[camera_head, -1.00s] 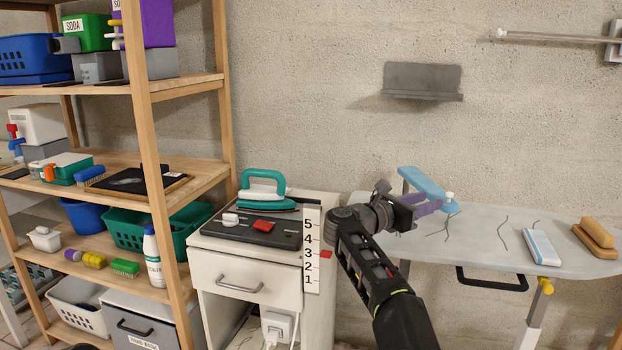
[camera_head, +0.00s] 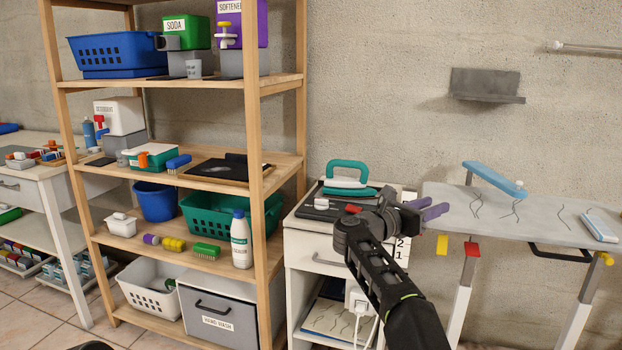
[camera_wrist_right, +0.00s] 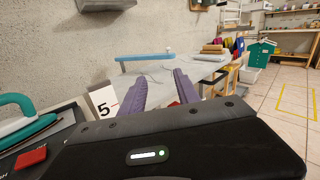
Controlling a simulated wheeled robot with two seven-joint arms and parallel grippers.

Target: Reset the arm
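My right gripper (camera_head: 428,207) is raised in front of the white cabinet and the near left end of the ironing board (camera_head: 460,204). Its two purple fingers stand apart with nothing between them. In the right wrist view the same fingers (camera_wrist_right: 160,88) point toward the board, with a clear gap. My right arm comes up from the bottom of the head view and hides part of the cabinet front. My left gripper is not in the head view.
A teal iron (camera_head: 347,174) stands on the white cabinet (camera_head: 312,247), close left of my gripper. A wooden shelf (camera_head: 262,180) with baskets and bottles stands further left. A blue sleeve board (camera_head: 493,178) rises over the ironing board. A grey wall ledge (camera_head: 486,84) hangs above.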

